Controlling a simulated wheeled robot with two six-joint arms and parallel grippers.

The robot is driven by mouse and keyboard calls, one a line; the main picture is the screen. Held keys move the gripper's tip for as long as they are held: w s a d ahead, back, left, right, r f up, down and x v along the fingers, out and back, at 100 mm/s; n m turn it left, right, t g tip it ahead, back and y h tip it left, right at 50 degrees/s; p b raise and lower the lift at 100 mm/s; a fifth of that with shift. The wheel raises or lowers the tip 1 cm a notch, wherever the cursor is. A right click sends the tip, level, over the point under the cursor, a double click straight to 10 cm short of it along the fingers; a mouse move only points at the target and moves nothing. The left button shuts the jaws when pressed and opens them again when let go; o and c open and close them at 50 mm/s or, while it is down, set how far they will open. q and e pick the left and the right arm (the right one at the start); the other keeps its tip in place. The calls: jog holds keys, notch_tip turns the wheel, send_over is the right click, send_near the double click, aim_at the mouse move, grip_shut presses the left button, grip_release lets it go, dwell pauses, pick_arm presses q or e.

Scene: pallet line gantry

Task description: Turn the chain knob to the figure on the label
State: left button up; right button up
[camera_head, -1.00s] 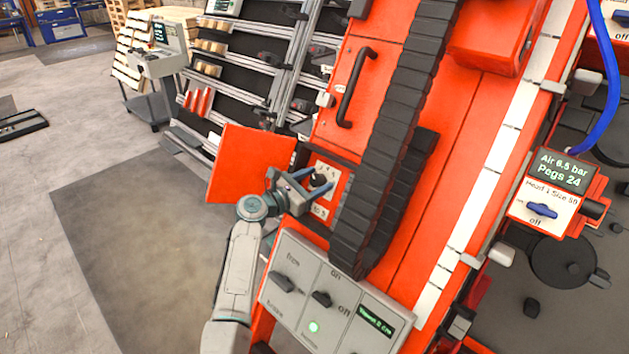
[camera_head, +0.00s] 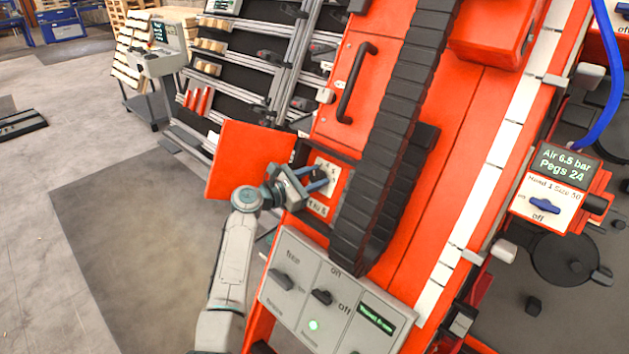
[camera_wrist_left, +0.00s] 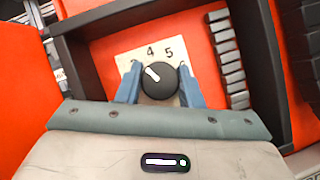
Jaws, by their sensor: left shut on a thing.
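The chain knob (camera_wrist_left: 160,80) is round and black, on a white dial plate (camera_wrist_left: 142,53) inside a recess of the orange machine. Its white mark points up and left, just left of the figure 4. The figure 5 shows to the right of the 4; the figures at the plate's sides are partly hidden. My left gripper (camera_head: 318,178) is shut on the knob, with a blue finger on each side of it in the left wrist view (camera_wrist_left: 158,72). A small white label (camera_head: 317,207) sits below the dial; its print is too small to read surely. My right gripper is not in view.
An open orange door (camera_head: 248,162) stands left of the recess. A black cable chain (camera_head: 395,120) runs close on the right. A grey switch panel (camera_head: 332,298) lies below. Clear floor (camera_head: 130,225) extends to the left.

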pick_arm(q)
jog(key=m+g+b, duration=0.1)
jog(key=m, duration=0.2)
jog(key=shift+g, duration=0.3)
jog(key=shift+m+g, duration=0.7)
jog(key=shift+m, duration=0.8)
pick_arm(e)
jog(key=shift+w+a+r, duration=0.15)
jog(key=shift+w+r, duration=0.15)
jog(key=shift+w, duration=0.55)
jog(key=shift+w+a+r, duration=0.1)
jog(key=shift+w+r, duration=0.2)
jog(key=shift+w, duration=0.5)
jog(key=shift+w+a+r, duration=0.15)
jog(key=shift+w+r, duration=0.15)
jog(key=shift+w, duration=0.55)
pick_arm(q)
jog(key=o, duration=1)
jog(key=shift+c, duration=0.2)
